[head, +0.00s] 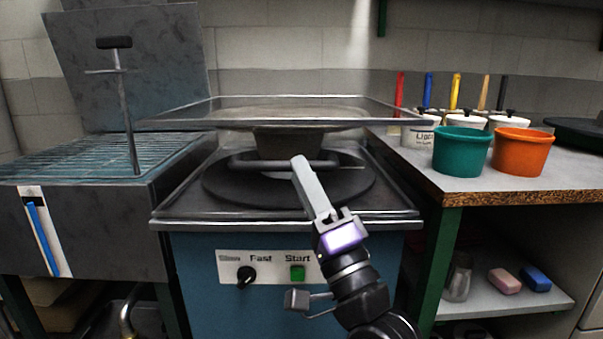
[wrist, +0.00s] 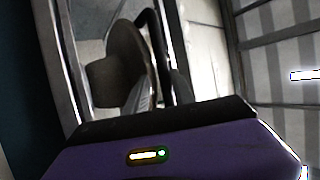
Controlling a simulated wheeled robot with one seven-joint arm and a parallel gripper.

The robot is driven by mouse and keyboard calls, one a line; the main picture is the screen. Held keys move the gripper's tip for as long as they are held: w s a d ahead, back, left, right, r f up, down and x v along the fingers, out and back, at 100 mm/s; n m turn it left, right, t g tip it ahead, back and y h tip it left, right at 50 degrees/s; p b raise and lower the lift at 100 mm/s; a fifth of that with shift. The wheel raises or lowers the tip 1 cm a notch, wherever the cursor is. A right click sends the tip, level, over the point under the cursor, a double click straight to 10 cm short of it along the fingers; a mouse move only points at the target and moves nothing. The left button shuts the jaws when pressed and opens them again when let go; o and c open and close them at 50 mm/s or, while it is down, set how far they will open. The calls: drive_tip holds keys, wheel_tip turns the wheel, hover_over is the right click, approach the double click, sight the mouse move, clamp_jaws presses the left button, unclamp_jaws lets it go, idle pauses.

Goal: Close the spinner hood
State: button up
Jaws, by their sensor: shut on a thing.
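The spinner is a blue cabinet (head: 200,262) with a dark round plate (head: 225,188) on top. Its clear, metal-framed hood (head: 200,112) is tilted up and open above the plate, with a gap at the front. A grey felt hat (head: 285,143) sits under the hood and also shows in the wrist view (wrist: 112,75). The hood's bar handle (head: 245,165) runs across the front; in the wrist view it is a dark curved bar (wrist: 157,45). My gripper (head: 301,162) is shut on this handle; its fingers (wrist: 163,88) lie either side of it. The handle's grasped part is partly hidden.
A wire-racked grey unit (head: 100,160) with a raised lid (head: 170,50) stands at left. At right, a bench (head: 460,188) holds a teal tub (head: 462,152), an orange tub (head: 521,153) and white pots. A shelf below holds pink and blue blocks.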

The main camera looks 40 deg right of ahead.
drive_tip(key=v, duration=0.6)
drive_tip(key=shift+s+f+b, duration=0.15)
drive_tip(key=shift+s+b, duration=0.1)
drive_tip(key=shift+b, duration=0.05)
